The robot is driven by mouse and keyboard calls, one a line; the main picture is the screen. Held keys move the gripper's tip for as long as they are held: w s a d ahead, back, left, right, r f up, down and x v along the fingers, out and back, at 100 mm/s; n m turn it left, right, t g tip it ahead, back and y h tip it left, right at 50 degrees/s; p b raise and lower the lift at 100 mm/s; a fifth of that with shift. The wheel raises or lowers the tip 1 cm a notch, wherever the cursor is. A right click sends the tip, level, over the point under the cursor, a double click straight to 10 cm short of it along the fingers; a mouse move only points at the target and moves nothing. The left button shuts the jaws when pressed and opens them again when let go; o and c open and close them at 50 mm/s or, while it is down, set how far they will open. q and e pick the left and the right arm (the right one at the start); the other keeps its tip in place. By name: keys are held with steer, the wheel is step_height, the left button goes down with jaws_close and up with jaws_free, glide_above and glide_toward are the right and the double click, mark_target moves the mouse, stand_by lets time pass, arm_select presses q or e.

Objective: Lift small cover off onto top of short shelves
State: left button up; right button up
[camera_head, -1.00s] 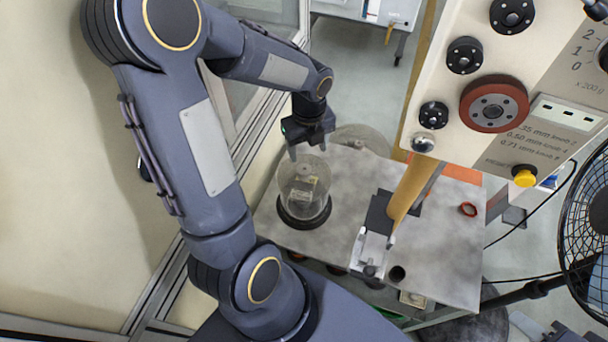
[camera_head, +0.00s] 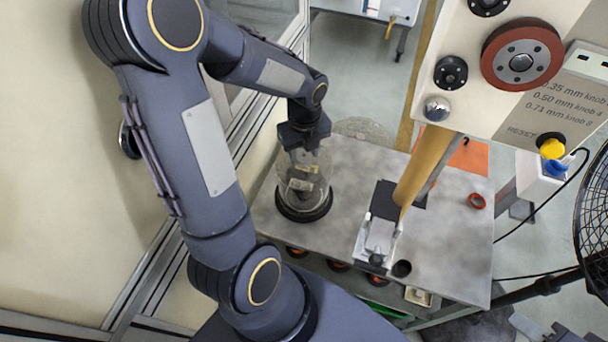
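The small clear cover (camera_head: 290,192) is a glass-like dome standing upright on a round black base (camera_head: 304,213) at the left of the grey table. A small pale object (camera_head: 303,184) shows inside it. My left gripper (camera_head: 304,154) points down at the dome's top, with its fingers at the top of the cover. Whether they are closed on it is not clear. My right gripper is not in view. I cannot make out which surface is the top of the short shelves.
A larger clear dome (camera_head: 364,129) stands behind.

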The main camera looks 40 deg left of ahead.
arm_select(q)
jaws_close()
